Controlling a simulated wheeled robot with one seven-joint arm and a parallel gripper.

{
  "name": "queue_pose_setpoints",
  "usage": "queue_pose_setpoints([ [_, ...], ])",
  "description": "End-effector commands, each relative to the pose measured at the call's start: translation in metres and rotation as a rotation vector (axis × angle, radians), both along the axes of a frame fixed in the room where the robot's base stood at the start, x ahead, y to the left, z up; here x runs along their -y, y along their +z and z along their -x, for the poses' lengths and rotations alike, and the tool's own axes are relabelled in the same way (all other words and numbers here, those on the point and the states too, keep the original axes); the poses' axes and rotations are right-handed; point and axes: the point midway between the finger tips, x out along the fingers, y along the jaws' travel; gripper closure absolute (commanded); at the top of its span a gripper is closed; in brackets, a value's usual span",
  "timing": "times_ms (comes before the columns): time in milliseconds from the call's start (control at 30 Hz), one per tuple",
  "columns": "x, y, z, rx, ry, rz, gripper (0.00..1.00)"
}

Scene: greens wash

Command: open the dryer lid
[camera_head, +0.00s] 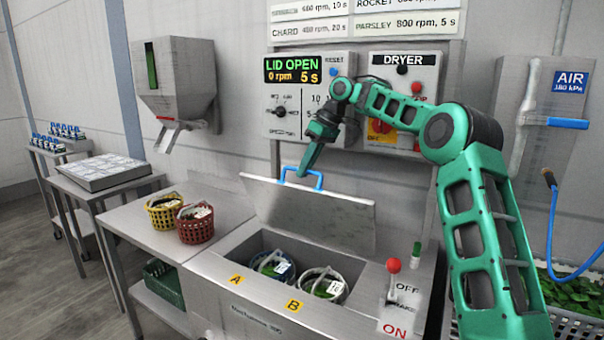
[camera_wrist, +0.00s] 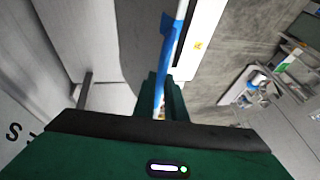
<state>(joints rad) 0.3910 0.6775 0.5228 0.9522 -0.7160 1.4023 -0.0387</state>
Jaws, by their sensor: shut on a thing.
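The dryer lid (camera_head: 310,214) is a grey metal panel, raised and tilted up at the back of the dryer (camera_head: 252,289). Its blue handle (camera_head: 319,181) is on the lid's top edge. My gripper (camera_head: 302,172) is at the handle and shut on it. In the wrist view, my gripper (camera_wrist: 161,88) has the blue handle (camera_wrist: 168,45) between its fingers. The open dryer holds a blue basket (camera_head: 268,265) near label A and a pale grey basket (camera_head: 322,285) near label B, both with greens. The display (camera_head: 292,69) reads LID OPEN, 0 rpm, 5 s.
A yellow basket (camera_head: 163,212) and a red basket (camera_head: 195,224) stand on the bench left of the dryer. A red-knobbed brake lever (camera_head: 393,266) stands at the dryer's front right. A grey dispenser (camera_head: 178,80) hangs on the wall. A blue air hose (camera_head: 552,225) hangs at right.

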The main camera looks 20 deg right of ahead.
Motion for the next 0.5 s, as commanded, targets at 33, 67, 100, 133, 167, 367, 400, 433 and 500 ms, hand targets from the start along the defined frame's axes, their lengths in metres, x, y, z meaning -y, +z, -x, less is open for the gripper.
queue_pose_setpoints([
  [33, 0.001, -0.003, -0.002, -0.002, -0.002, -0.007, 1.0],
  [67, 0.003, -0.003, -0.002, -0.001, -0.003, -0.007, 1.0],
  [100, 0.005, -0.002, -0.002, 0.0, -0.004, -0.008, 1.0],
  [133, 0.007, -0.002, -0.002, 0.0, -0.006, -0.007, 1.0],
  [167, 0.008, -0.002, -0.002, 0.001, -0.007, -0.007, 1.0],
  [367, 0.015, -0.002, -0.001, 0.001, -0.014, -0.007, 1.0],
  [400, 0.016, -0.002, -0.001, 0.001, -0.014, -0.007, 1.0],
  [433, 0.016, -0.001, -0.001, 0.001, -0.015, -0.007, 0.82],
  [500, 0.017, -0.001, -0.001, 0.001, -0.015, -0.007, 0.7],
])
